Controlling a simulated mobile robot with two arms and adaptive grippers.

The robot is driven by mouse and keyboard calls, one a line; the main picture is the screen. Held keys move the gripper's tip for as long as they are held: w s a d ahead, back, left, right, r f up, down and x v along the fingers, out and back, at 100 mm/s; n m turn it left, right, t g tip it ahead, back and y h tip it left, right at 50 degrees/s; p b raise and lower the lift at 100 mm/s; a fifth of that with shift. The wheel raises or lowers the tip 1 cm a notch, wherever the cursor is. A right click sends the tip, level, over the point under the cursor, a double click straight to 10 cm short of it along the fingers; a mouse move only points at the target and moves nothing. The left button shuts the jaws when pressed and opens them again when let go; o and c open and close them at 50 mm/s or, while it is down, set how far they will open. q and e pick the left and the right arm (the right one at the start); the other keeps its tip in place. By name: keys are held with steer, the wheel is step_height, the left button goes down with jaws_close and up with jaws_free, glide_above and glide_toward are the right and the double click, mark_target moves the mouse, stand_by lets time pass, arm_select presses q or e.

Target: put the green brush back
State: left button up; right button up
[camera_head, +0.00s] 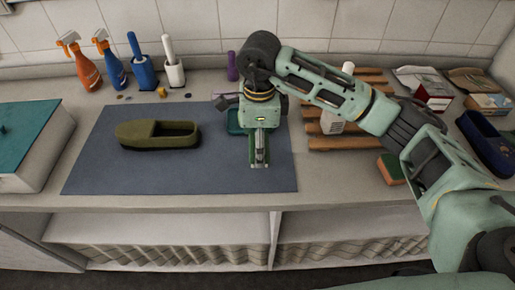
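My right gripper (259,160) reaches in from the right and points down over the right part of the grey-blue mat (90,172). Its fingers look close together, but I cannot tell whether they hold something. A dark green, box-like thing (235,122) shows just left of the gripper, partly hidden behind it; I cannot tell whether it is the green brush or a holder. No other clear green brush is in sight. A blue brush in a holder (142,68) and a white brush in a holder (173,65) stand upright at the back left. My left gripper is not in view.
An olive shoe-shaped thing (158,134) lies on the mat. Spray bottles (85,68) stand at the back left. A purple upright thing (232,66) stands behind my arm. A wooden rack (340,143), a sponge (391,168) and boxes (425,85) are on the right.

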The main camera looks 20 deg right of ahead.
steer(key=shift+w+a+f, duration=0.15)
steer(key=shift+w+f, duration=0.05)
steer(key=shift+w, duration=0.1)
steer(key=shift+f, duration=0.3)
step_height(320, 180, down, 3)
steer(key=shift+f+p, duration=0.1)
steer(key=shift+p, duration=0.7)
steer(key=shift+f, duration=0.2)
steer(key=shift+f, duration=0.1)
steer(key=shift+f+b, duration=0.1)
steer(key=shift+b, duration=0.2)
steer(key=o, duration=1.2)
